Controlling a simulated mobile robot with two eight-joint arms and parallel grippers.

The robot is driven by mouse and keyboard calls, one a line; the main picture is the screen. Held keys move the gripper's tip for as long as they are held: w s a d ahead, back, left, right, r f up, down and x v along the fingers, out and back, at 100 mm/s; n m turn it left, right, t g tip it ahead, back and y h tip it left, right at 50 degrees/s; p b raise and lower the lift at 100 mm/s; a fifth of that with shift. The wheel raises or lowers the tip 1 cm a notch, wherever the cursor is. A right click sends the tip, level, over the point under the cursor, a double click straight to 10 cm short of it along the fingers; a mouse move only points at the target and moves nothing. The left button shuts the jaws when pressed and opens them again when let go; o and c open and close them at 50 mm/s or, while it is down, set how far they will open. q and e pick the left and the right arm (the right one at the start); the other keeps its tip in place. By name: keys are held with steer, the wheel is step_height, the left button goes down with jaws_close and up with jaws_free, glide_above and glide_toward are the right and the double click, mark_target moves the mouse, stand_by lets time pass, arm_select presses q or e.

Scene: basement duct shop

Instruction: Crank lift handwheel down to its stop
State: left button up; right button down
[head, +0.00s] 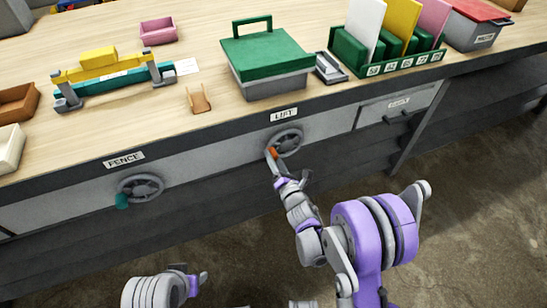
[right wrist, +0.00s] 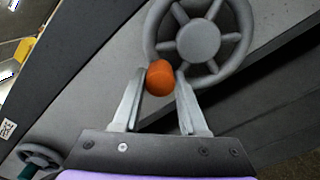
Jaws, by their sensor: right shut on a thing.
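The lift handwheel (head: 287,139) is a grey spoked wheel on the bench front, under the LIFT label (head: 284,115). Its orange crank knob (right wrist: 160,77) sits at the wheel's lower left in the head view. In the right wrist view the handwheel (right wrist: 198,40) fills the upper middle, with the knob at its left rim. My right gripper (head: 273,160) is shut on the orange knob, one finger on each side of it.
The fence handwheel (head: 141,187) with a teal knob is at the left under the FENCE label (head: 124,160). A drawer (head: 397,103) is right of the lift wheel. Bins, a green-lidded box (head: 266,56) and a folder rack (head: 400,62) stand on the bench. Bare floor lies at right.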

steer(key=shift+c, duration=2.2)
jaws_free()
steer(key=v, duration=1)
steer(key=shift+s+d, duration=0.15)
steer(key=shift+s, duration=0.2)
